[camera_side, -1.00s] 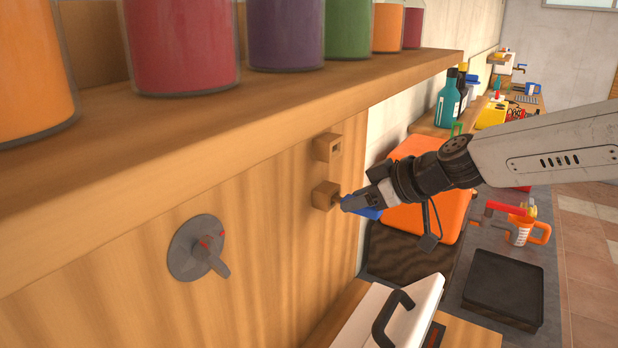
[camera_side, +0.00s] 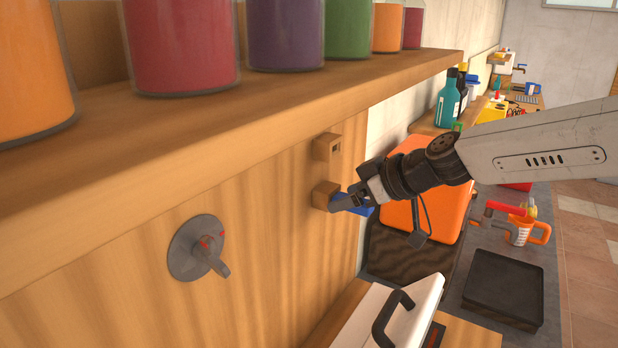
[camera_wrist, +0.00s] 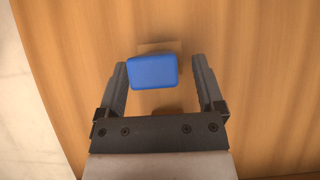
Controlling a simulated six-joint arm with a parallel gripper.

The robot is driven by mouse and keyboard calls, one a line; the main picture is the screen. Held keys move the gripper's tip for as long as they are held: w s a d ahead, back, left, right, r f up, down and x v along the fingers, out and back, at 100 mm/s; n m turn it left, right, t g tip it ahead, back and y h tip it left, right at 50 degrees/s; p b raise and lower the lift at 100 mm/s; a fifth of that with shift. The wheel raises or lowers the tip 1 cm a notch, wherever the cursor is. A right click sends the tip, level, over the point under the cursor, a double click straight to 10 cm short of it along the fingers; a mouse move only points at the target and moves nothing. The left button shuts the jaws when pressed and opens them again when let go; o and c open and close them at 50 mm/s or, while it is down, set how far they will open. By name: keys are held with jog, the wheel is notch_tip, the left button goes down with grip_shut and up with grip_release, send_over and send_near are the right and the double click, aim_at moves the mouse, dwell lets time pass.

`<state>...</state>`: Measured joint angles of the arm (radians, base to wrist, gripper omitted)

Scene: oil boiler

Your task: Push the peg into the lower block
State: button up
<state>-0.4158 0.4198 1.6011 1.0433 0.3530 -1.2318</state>
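The lower block (camera_side: 322,194) is a small wooden block fixed to the wood panel in the side view. The blue peg (camera_side: 352,210) is at its front, partly covered by my gripper (camera_side: 340,203). The join between peg and block is hidden, so I cannot tell how deep the peg sits. In the wrist view the peg's blue end (camera_wrist: 153,72) lies between my two fingers (camera_wrist: 159,65). It is close to the left finger, with a visible gap to the right finger. The gripper looks open around the peg. A pale wooden edge shows just above the peg there.
The upper block (camera_side: 327,147), with a square hole, sits above the lower one. A shelf (camera_side: 240,105) with jars overhangs the panel. A grey dial (camera_side: 200,247) is to the left. An orange case (camera_side: 415,190) and a white lidded appliance (camera_side: 385,315) are nearby.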

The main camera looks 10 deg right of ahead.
jog(key=shift+d, duration=0.1)
jog(key=v, duration=0.7)
jog(key=shift+s+r, duration=0.2)
jog(key=shift+r, duration=0.05)
dwell(0.4)
jog(key=shift+s+d+r, duration=0.1)
jog(key=shift+d, duration=0.15)
dwell(0.5)
jog(key=v, duration=0.9)
jog(key=shift+s+r, duration=0.2)
jog(key=shift+r, duration=0.1)
jog(key=shift+d, duration=0.15)
dwell(0.4)
jog(key=s+d+f+m+g+h, duration=0.1)
jog(key=s+d+f+m+h, duration=0.1)
jog(key=d+f, duration=0.45)
jog(key=s+d+f+m+g+h, duration=0.1)
jog(key=s+d+f+m+h, duration=0.15)
jog(key=f, duration=0.65)
jog(key=s+d+f+m+g+h, duration=0.3)
jog(key=s+d+f+m, duration=0.1)
jog(key=s+d+f, duration=0.6)
notch_tip(320, 180, down, 3)
jog(key=shift+s+r, duration=0.15)
jog(key=shift+s, duration=0.3)
